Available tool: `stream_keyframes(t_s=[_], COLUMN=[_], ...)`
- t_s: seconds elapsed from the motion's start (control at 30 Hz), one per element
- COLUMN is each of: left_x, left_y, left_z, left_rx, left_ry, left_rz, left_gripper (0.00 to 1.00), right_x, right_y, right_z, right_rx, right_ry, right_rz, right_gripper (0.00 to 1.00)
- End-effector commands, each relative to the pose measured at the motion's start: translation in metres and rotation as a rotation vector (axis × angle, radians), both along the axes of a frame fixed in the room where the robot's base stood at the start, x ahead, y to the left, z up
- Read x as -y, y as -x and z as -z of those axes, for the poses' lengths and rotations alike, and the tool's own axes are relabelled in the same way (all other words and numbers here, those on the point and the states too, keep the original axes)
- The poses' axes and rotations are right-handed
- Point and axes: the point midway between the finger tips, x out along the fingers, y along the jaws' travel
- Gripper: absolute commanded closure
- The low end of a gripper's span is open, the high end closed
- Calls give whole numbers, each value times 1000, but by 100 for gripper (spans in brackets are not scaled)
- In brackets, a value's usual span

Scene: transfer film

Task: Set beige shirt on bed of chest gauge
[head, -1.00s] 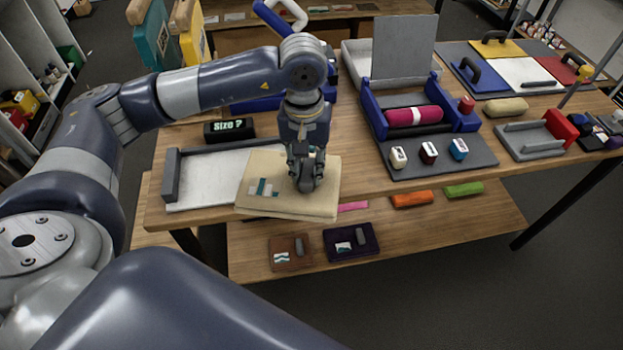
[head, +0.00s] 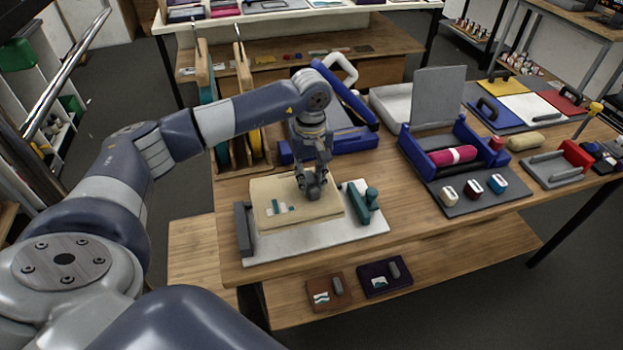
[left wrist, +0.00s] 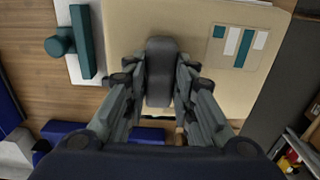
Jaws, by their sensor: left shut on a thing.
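The folded beige shirt (head: 275,195) has a teal and white print and lies flat over the white bed (head: 375,230) of the chest gauge. I cannot tell whether it touches the bed. The gauge's grey end wall (head: 243,230) is at its left and the teal slider (head: 364,203) at its right. My left gripper (head: 313,190) points down and is shut on the shirt at a dark grey upright tab. In the left wrist view the tab (left wrist: 160,70) is between the fingers, the shirt (left wrist: 185,25) beneath, and the slider (left wrist: 87,42) beside it. My right gripper is not in view.
A blue press with a rolled magenta cloth (head: 453,155) and several small blocks stand to the right. Blue frames and upright boards stand behind the gauge. Two folded dark shirts (head: 385,276) lie on the lower shelf. Bare table lies right of the gauge.

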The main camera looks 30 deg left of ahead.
Motion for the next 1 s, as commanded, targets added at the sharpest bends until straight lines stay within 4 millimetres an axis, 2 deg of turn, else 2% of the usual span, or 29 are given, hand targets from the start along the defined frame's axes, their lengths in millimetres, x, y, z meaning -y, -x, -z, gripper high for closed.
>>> stream_keyframes(t_s=[0.13,0.33,0.53,0.8,1.0], left_x=[0,0,0,0,0], left_y=[0,0,0,0,0], left_z=[6,19,33,52,65], left_rx=[1,-1,-1,-1,-1], left_ry=[1,0,0,1,1], left_rz=[1,1,1,2,1], left_gripper=[100,100,100,100,100], right_x=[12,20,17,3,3], right_y=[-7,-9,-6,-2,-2], right_z=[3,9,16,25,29], right_rx=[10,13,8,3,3], right_ry=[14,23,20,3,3], right_rz=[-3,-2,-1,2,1], right_gripper=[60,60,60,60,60])
